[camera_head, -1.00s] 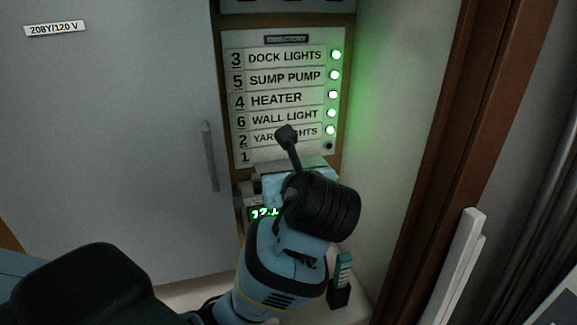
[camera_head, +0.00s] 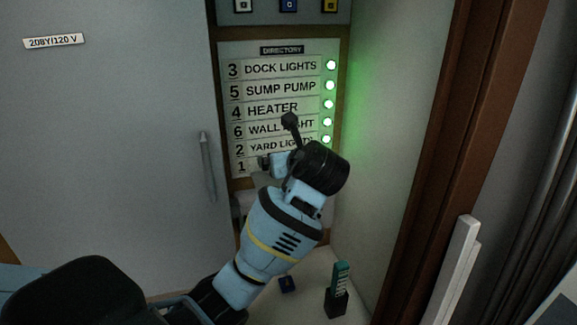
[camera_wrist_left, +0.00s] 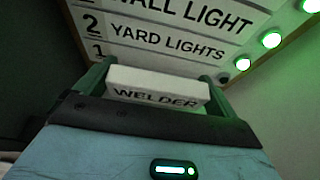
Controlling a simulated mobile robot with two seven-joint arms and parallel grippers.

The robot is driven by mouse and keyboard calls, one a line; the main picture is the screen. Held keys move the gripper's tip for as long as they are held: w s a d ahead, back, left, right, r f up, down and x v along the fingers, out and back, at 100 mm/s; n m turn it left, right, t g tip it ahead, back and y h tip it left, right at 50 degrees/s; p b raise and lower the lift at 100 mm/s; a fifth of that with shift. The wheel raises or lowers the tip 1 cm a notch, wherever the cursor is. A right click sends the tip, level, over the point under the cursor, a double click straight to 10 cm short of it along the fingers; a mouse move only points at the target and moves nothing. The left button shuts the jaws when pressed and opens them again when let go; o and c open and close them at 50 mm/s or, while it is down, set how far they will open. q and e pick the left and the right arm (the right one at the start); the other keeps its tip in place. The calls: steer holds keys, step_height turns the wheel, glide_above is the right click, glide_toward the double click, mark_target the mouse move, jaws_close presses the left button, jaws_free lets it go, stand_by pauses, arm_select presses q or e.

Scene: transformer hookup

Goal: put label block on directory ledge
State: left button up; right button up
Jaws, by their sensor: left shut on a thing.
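The directory board (camera_head: 282,50) hangs on the back wall, with label rows 3 DOCK LIGHTS, 5 SUMP PUMP, 4 HEATER, 6 WALL LIGHT and 2 YARD LIGHTS. The lowest row, numbered 1 (camera_head: 241,166), shows no label in what is visible. My left gripper (camera_wrist_left: 155,85) is shut on a white label block (camera_wrist_left: 158,83) reading WELDER, just below the YARD LIGHTS row in the left wrist view. Whether the block touches the ledge cannot be told. In the head view my left arm hides the block and part of the lower rows. My right gripper is not in view.
Green lamps (camera_head: 329,104) line the board's right edge; the lowest lamp (camera_wrist_left: 243,64) beside row 1 is dark. A grey door with a handle (camera_head: 207,165) stands left.

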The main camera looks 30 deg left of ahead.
arm_select(q)
steer(key=w, duration=0.1)
steer(key=w+a, duration=0.1)
steer(key=w, duration=0.1)
steer(key=shift+a+f, duration=0.15)
steer(key=shift+a, duration=0.1)
steer(key=shift+f, duration=1.75)
steer(key=shift+f, duration=0.15)
steer(key=o, duration=0.7)
steer(key=shift+s+d+r, duration=0.1)
steer(key=shift+s+r, duration=0.05)
steer(key=shift+r, duration=0.05)
steer(key=v, duration=1.1)
steer(key=shift+s+d+r, duration=0.1)
steer(key=shift+s+d, duration=0.15)
steer(key=shift+d, duration=0.05)
